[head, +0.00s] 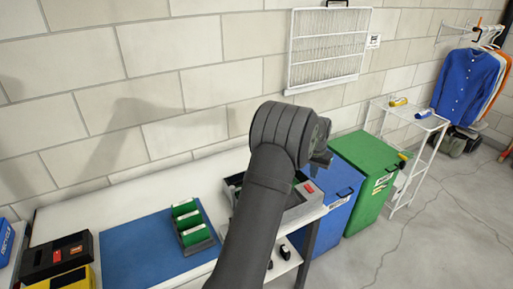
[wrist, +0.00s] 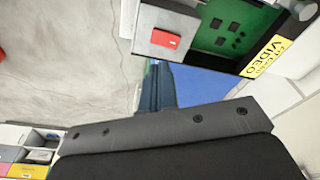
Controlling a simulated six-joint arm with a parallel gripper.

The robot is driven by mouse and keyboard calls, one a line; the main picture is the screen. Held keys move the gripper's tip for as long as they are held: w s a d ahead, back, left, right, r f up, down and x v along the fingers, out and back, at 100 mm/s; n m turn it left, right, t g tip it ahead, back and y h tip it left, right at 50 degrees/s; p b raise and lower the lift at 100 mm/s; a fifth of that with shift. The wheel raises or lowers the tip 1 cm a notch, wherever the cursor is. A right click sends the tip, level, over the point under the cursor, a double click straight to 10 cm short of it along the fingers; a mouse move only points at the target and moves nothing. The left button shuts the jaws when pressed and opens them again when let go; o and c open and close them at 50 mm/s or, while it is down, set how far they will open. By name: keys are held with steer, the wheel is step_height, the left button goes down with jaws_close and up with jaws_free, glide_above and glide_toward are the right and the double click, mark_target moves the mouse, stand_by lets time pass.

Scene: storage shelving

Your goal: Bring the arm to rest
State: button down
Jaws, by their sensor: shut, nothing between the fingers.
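My arm rises from the bottom of the head view and bends over at its dark grey wrist. My gripper (head: 322,158) is mostly hidden behind that wrist, above the right end of the bench. In the wrist view my gripper (wrist: 157,88) shows its dark housing across the bottom and narrow dark fingers together beyond it. Nothing shows between the fingers.
A grey tray (head: 303,212) with a red part is below the wrist. A blue mat (head: 135,248) holds green boards (head: 186,221). Blue (head: 335,205) and green (head: 362,165) bins and a white rack (head: 392,203) stand right. A wall-mounted wire panel (head: 328,48) hangs behind.

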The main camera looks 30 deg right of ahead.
step_height(320, 180, down, 6)
steer(key=shift+f, duration=0.25)
steer(key=shift+r, duration=0.1)
step_height(320, 180, up, 6)
steer(key=shift+r, duration=0.2)
step_height(320, 180, down, 6)
steer(key=shift+f, duration=0.25)
step_height(320, 180, up, 9)
step_height(320, 180, up, 19)
steer(key=m+t, duration=0.3)
steer(key=m, duration=0.3)
glide_above(311, 189)
steer(key=w+a, duration=0.8)
steer(key=w, duration=0.1)
steer(key=shift+f+h, duration=0.15)
steer(key=shift+h, duration=0.15)
